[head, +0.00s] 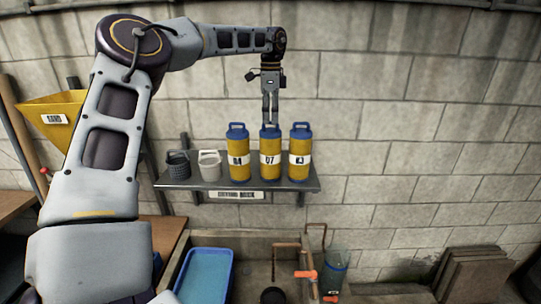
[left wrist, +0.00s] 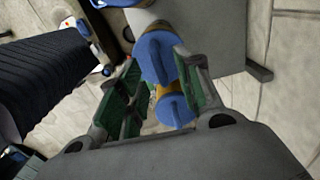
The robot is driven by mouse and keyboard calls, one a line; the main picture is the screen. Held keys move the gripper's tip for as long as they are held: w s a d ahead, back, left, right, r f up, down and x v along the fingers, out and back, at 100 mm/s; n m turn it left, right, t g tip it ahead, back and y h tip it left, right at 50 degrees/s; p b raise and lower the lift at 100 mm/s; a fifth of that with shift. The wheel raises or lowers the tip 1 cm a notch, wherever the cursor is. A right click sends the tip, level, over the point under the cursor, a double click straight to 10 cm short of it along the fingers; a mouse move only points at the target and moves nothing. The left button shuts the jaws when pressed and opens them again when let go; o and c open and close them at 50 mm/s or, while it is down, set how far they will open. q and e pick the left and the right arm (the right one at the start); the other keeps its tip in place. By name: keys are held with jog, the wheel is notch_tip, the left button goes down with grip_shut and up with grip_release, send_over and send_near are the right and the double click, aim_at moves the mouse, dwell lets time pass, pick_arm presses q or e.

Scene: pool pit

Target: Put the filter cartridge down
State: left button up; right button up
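Three yellow filter cartridges with blue caps and loop handles stand upright on the grey wall shelf (head: 170,184): the left one (head: 239,172), the middle one labelled 07 (head: 270,172) and the right one (head: 300,172). My left gripper (head: 270,121) points straight down over the middle cartridge, its fingertips at the top of the blue handle. In the left wrist view the green-padded fingers (left wrist: 158,85) stand apart. One blue handle (left wrist: 155,55) shows by the fingertips and another blue part (left wrist: 173,109) shows between the fingers. Contact is hard to judge. My right gripper is not in view.
A dark basket (head: 178,165) and a light basket (head: 209,166) stand left of the cartridges on the shelf. Below are a blue tray (head: 205,275) and pipes with orange valves (head: 304,274). A yellow hopper (head: 52,115) hangs at left. The block wall is close behind.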

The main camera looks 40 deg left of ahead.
aim_at(270, 123)
pick_arm(q)
jog(key=shift+f+p, duration=0.4)
jog(key=shift+f, duration=1.3)
grip_shut()
